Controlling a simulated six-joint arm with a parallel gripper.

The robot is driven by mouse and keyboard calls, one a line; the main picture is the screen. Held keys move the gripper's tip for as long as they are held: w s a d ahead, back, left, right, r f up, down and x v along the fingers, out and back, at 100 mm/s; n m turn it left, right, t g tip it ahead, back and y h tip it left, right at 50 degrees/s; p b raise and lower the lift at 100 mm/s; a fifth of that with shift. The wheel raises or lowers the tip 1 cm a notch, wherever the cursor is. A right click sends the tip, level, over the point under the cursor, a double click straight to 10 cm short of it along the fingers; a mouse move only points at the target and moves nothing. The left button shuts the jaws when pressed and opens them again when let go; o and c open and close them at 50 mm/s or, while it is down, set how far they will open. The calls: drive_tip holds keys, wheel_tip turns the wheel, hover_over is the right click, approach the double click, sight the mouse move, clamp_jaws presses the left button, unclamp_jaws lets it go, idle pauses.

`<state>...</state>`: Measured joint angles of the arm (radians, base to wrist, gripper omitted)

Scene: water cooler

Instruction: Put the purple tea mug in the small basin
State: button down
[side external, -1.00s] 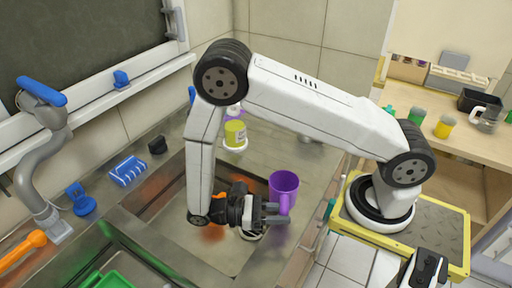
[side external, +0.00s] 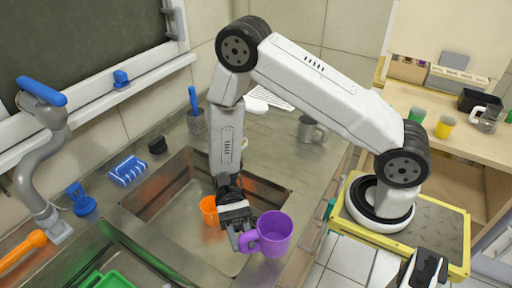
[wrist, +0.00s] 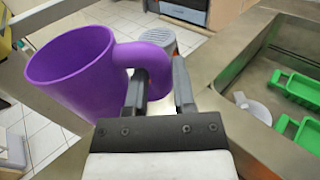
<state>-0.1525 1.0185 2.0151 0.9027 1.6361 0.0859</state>
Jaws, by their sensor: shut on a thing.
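The purple tea mug (side external: 274,232) is in my gripper (side external: 243,243), upright, near the front edge of the counter. My gripper is shut on the mug's handle, and the mug's body sits to its right in the side view. In the wrist view the mug (wrist: 75,75) is at the left, with its handle between the fingers (wrist: 153,92). The small basin cannot be told for certain; a sunken basin (side external: 165,228) with an orange cup (side external: 209,209) in it lies left of and behind my gripper, and another basin (side external: 118,250) with green items is at the lower left.
A grey metal mug (side external: 310,130) stands on the counter behind my arm. Green racks (wrist: 296,95) lie in the basin at right in the wrist view. A worktop with cups is at the far right.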

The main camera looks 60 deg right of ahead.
drive_tip(key=w+m+t+y, duration=0.6)
drive_tip(key=w+m+t, duration=0.3)
drive_tip(key=w+t, duration=0.35)
drive_tip(key=shift+t, duration=0.35)
drive_tip(key=shift+s+d+f, duration=0.15)
drive_tip(key=shift+d+f, duration=0.05)
drive_tip(key=shift+f, duration=0.9)
drive_tip(key=shift+s+d+f, duration=0.15)
drive_tip(key=shift+d+f, duration=0.05)
drive_tip(key=shift+f, duration=0.85)
drive_tip(key=shift+f, duration=0.15)
wheel_tip(320, 180, down, 13)
drive_tip(key=shift+f, duration=0.2)
drive_tip(key=shift+f, duration=0.1)
drive_tip(key=shift+f, duration=2.05)
drive_tip(key=shift+f, duration=0.15)
